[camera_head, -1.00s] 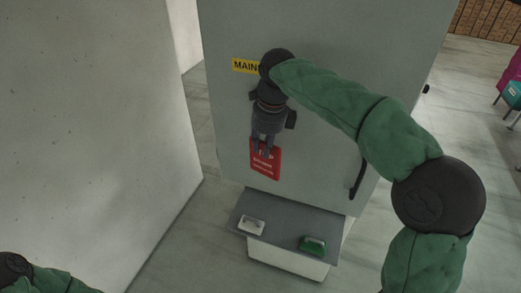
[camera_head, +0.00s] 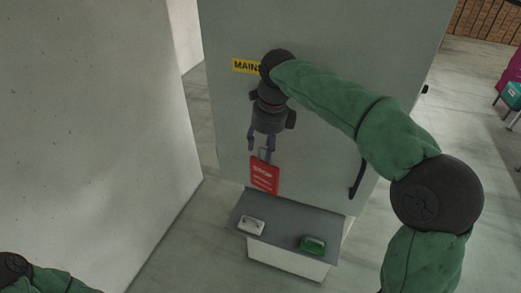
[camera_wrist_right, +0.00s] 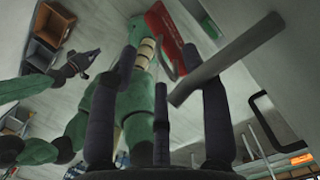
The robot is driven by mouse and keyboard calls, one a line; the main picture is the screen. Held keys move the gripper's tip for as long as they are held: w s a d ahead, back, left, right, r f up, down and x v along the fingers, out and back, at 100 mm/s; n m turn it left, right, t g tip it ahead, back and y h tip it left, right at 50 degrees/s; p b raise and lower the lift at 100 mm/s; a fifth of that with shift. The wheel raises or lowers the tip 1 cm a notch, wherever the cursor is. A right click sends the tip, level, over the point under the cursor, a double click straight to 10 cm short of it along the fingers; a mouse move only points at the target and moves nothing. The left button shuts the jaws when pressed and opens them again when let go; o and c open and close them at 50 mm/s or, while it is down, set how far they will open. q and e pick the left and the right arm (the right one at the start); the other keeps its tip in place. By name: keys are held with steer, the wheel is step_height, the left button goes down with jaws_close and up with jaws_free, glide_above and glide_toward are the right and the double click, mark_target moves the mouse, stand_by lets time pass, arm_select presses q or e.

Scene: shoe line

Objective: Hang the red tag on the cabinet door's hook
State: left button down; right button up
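The red tag (camera_head: 264,177) hangs in front of the cabinet door (camera_head: 330,75), with its thin loop (camera_head: 264,154) at the top. My right gripper (camera_head: 261,147) is just above the tag, pointing down, its fingers spread and empty. In the right wrist view the red tag (camera_wrist_right: 172,38) is beyond the open fingers (camera_wrist_right: 160,75), beside a grey bar (camera_wrist_right: 225,58) that looks like the hook. The loop appears to be at the bar, but its exact contact is unclear. My left gripper (camera_wrist_right: 85,62) shows small in the wrist view; its state is unclear.
A grey ledge (camera_head: 275,228) below the door bears a white item (camera_head: 251,225) and a green item (camera_head: 312,245). A yellow label (camera_head: 245,66) and a dark door handle (camera_head: 357,180) are on the door. A pale wall (camera_head: 90,130) stands at left.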

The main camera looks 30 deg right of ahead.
steer(key=shift+w+d+r, duration=0.1)
steer(key=shift+w+d, duration=0.25)
steer(key=shift+d, duration=0.25)
arm_select(q)
steer(key=shift+w+d+f, duration=0.2)
steer(key=shift+w+d, duration=0.65)
steer(key=shift+w, duration=0.1)
arm_select(e)
step_height(320, 180, up, 12)
steer(key=s, duration=0.2)
steer(key=shift+s, duration=0.15)
steer(key=shift+a, duration=0.1)
